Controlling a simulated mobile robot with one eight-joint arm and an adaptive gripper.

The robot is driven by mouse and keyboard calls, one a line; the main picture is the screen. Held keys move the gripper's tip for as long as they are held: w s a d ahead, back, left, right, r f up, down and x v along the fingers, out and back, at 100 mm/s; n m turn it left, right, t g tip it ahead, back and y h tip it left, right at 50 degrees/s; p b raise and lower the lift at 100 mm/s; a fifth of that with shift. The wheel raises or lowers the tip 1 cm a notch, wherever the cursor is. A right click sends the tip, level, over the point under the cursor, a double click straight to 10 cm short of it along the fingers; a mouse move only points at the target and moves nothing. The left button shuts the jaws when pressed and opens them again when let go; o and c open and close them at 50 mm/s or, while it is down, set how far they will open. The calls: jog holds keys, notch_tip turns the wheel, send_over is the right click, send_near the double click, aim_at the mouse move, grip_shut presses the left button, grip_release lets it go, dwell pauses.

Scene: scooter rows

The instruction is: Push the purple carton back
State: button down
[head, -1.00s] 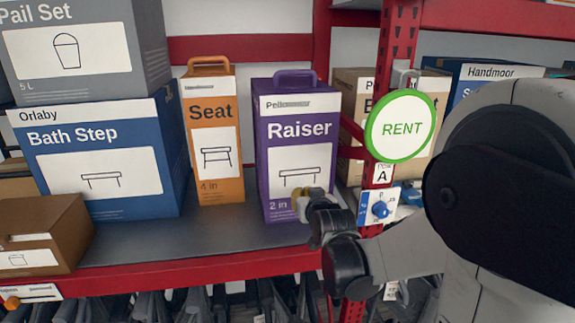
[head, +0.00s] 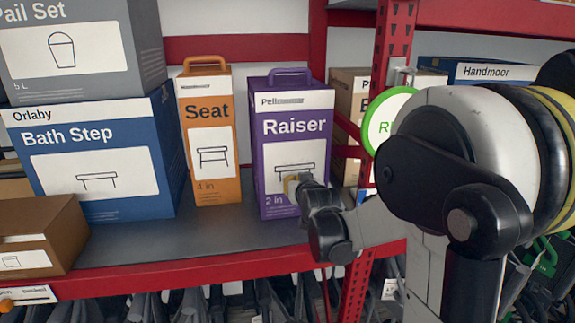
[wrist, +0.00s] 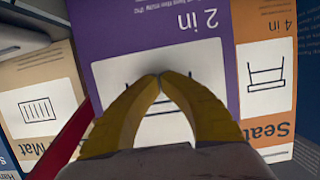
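The purple Raiser carton (head: 290,125) stands upright on the grey shelf, with a purple handle on top. Its front face fills the middle of the wrist view (wrist: 225,60), upside down. My gripper (head: 291,186) is at the lower part of the carton's front face. In the wrist view the two yellow fingers (wrist: 160,76) meet at their tips over the white picture panel, with nothing between them. The tips look against or very close to the face; contact cannot be told for certain. The gripper hides part of the carton's lower right front.
The orange Seat carton (head: 207,140) stands close left of the purple one. A blue Bath Step box (head: 95,145) and brown box (head: 40,235) are further left. A red upright (head: 392,60) with a green-rimmed RENT sign (head: 376,125) is at right.

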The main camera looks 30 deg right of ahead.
jog(key=shift+w+d, duration=1.65)
jog(key=shift+w, duration=3.95)
jog(key=s+a, duration=0.3)
jog(key=s, duration=0.8)
jog(key=shift+s+a+b, duration=0.2)
jog(key=shift+s+b, duration=0.1)
jog(key=shift+b, duration=0.1)
jog(key=s+a+f+n+g+y+b, duration=0.1)
jog(key=s+a+n+g+y+b, duration=0.15)
jog(key=s+a, duration=1.15)
jog(key=s+a+f+g, duration=0.2)
jog(key=s+f, duration=0.1)
jog(key=s, duration=0.6)
jog(key=s+a+f+g+y, duration=0.1)
jog(key=s+a+f+g, duration=0.1)
jog(key=s, duration=0.7)
jog(key=shift+a+f+n, duration=0.35)
jog(key=shift+a+f, duration=0.4)
jog(key=shift+f, duration=0.1)
jog(key=shift+w+d+y, duration=0.1)
jog(key=shift+y, duration=0.15)
